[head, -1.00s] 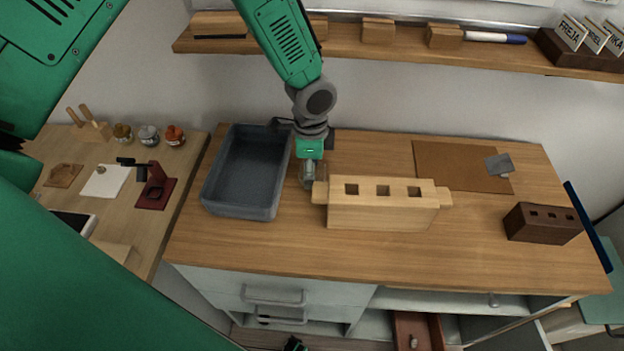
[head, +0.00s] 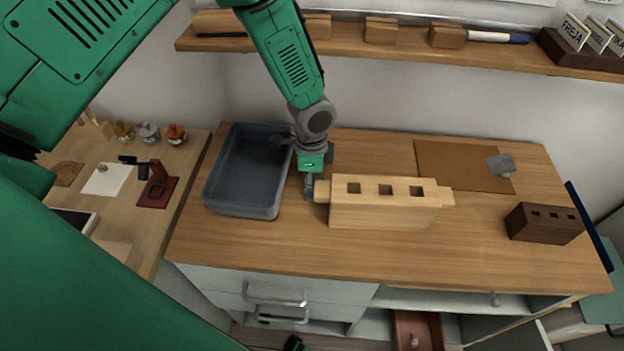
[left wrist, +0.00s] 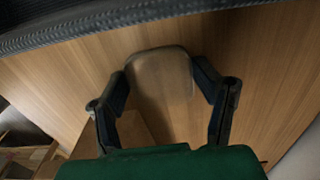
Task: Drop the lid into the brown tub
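A reddish-brown, open-looking box (head: 404,322), the only thing in view like a brown tub, shows at the bottom edge, low in the cabinet and cut off. My left gripper (head: 309,180) points down at the counter between a grey tub (head: 273,208) and a pale wooden block with square holes (head: 380,214). In the left wrist view, its two fingers (left wrist: 160,80) flank a pale, see-through, rounded piece, perhaps the lid (left wrist: 162,85). Whether the fingers press on it I cannot tell. My right gripper is out of view.
A dark brown block (head: 543,222) stands at the counter's right. A brown mat (head: 455,165) with a small grey piece (head: 500,164) lies at the back. A wall shelf (head: 370,55) runs behind. The front of the counter (head: 400,262) is clear.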

